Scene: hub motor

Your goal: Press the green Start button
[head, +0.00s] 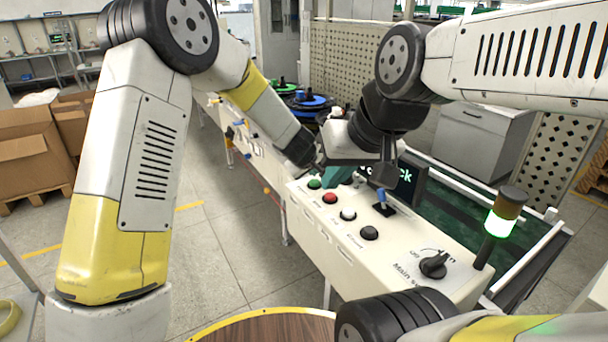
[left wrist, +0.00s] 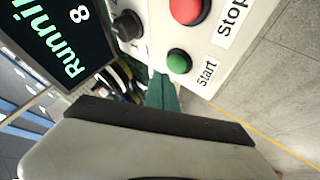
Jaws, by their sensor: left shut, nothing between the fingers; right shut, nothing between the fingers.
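The green Start button (head: 314,184) is at the far end of the row on the cream control panel (head: 330,235). In the left wrist view the green button (left wrist: 178,62) shows whole, beside its "Start" label. My left gripper (head: 334,177) is shut and empty, its teal fingers just right of the button in the head view. In the left wrist view the teal fingertips (left wrist: 161,80) appear close to the button's edge; I cannot tell whether they touch the panel.
The red Stop button (head: 330,198) is beside Start, followed by a white button (head: 348,214) and a black button (head: 369,233). A main switch (head: 433,264) and lit signal lamp (head: 502,217) are nearer. A screen (left wrist: 55,45) showing green "Runni" text stands beside the panel.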

